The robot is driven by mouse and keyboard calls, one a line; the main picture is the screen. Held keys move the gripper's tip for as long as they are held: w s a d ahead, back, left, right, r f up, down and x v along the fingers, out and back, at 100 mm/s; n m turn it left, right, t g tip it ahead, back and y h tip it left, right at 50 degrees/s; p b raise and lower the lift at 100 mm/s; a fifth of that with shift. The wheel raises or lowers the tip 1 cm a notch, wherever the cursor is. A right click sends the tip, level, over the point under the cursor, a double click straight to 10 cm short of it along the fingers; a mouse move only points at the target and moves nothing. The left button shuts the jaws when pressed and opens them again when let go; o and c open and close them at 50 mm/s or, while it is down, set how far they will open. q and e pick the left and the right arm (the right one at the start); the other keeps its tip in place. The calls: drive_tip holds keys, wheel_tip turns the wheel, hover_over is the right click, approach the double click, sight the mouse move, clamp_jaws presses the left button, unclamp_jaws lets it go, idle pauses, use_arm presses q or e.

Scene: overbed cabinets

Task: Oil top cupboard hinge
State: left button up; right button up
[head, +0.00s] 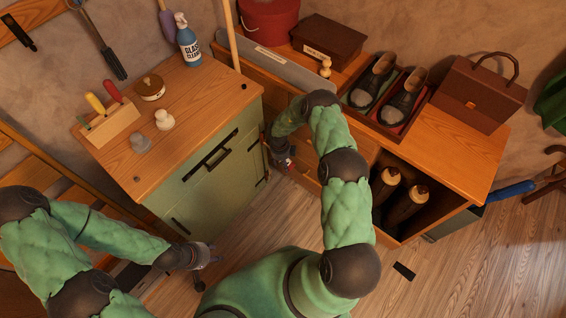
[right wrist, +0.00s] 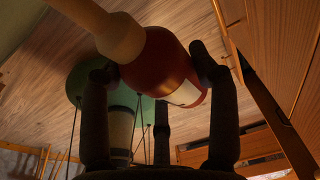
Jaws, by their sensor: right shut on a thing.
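The green cabinet (head: 165,195) with a wooden top stands left of centre in the head view. Its upper front (head: 235,165) carries a dark handle (head: 210,160). Small dark fittings sit along its right edge; I cannot tell which is the top hinge. My right gripper (head: 281,158) is close to that edge, shut on a red bottle with a pale tapered nozzle. In the right wrist view the red bottle (right wrist: 160,70) is between the dark fingers, its nozzle (right wrist: 108,30) pointing up-left. My left gripper (head: 205,254) is low before the cabinet, apparently empty, its opening unclear.
A blue spray bottle (head: 187,42), a tool holder (head: 108,122) and small pots stand on the cabinet top. A wooden shoe unit (head: 458,158) stands right of my right arm. Bare wooden floor (head: 265,215) lies between them. A dark flat object (head: 404,271) lies on the floor.

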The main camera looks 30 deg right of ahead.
drive_tip(key=shift+r+p, duration=0.3)
drive_tip(key=shift+r, duration=0.25)
drive_tip(key=shift+w+f+b, duration=0.1)
drive_tip(key=shift+f+b, duration=0.25)
drive_tip(key=shift+f, duration=0.05)
drive_tip(key=shift+f+b, duration=0.3)
drive_tip(key=shift+f, duration=0.1)
drive_tip(key=shift+f, duration=0.2)
drive_tip(key=shift+r, duration=0.35)
drive_tip(key=shift+r+p, duration=0.55)
